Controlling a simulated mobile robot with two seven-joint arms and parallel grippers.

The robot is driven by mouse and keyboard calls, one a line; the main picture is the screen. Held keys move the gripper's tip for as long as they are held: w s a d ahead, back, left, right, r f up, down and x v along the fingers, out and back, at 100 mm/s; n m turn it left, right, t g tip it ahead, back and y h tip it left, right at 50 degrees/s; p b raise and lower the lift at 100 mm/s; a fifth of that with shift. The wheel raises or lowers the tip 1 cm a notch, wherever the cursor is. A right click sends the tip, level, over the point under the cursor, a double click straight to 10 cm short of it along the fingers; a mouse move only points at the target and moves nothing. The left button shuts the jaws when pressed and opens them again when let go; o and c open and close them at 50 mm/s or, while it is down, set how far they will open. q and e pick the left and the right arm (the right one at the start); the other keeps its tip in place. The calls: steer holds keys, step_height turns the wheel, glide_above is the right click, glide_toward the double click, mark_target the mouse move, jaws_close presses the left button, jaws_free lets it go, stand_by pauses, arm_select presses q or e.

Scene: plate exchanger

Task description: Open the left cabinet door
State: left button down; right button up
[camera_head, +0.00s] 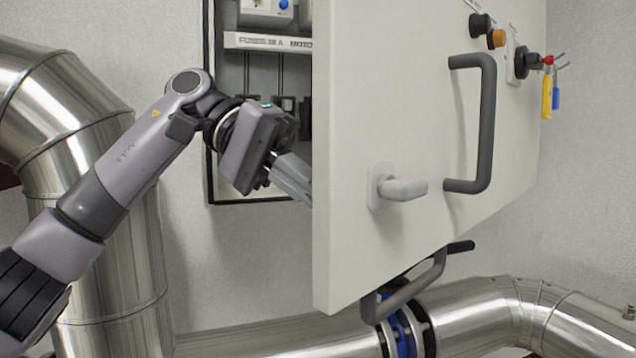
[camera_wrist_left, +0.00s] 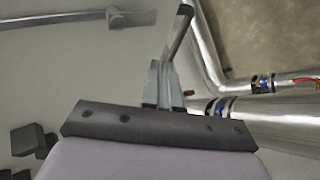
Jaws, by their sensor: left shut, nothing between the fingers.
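The left cabinet door (camera_head: 400,130) stands ajar, swung out from the cabinet (camera_head: 209,120), whose inside shows to the left of its free edge. The door carries a dark bar handle (camera_head: 487,120) and a small light latch handle (camera_head: 402,188) on its outer face. My left gripper (camera_head: 300,178) is shut and empty. It is at the door's free edge, on the inner side, with its fingertips partly hidden by the door. I cannot tell whether they touch it. The shut fingers also show in the left wrist view (camera_wrist_left: 164,85). My right gripper is not in view.
Knobs (camera_head: 495,38) and keys with yellow and blue tags (camera_head: 547,95) are on the door's upper right. A large metal pipe (camera_head: 110,240) stands on the left, and another pipe (camera_head: 480,305) runs below the door, with a blue-fitted valve (camera_head: 402,335).

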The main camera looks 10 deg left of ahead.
mark_target(317, 192)
arm_select(q)
steer(key=s+a+r+m+t+y, duration=0.3)
steer(key=s+a+r+m+y, duration=0.1)
steer(key=a+r, duration=0.4)
steer(key=d+f+b, duration=0.1)
steer(key=d+f, duration=0.1)
steer(key=d, duration=0.1)
steer(key=d+f, duration=0.3)
steer(key=d+f+b, duration=0.1)
steer(key=d+f, duration=0.1)
steer(key=d, duration=0.2)
steer(key=shift+s+f+b, duration=0.2)
steer(key=shift+s+b, duration=0.15)
steer(key=shift+s, duration=0.05)
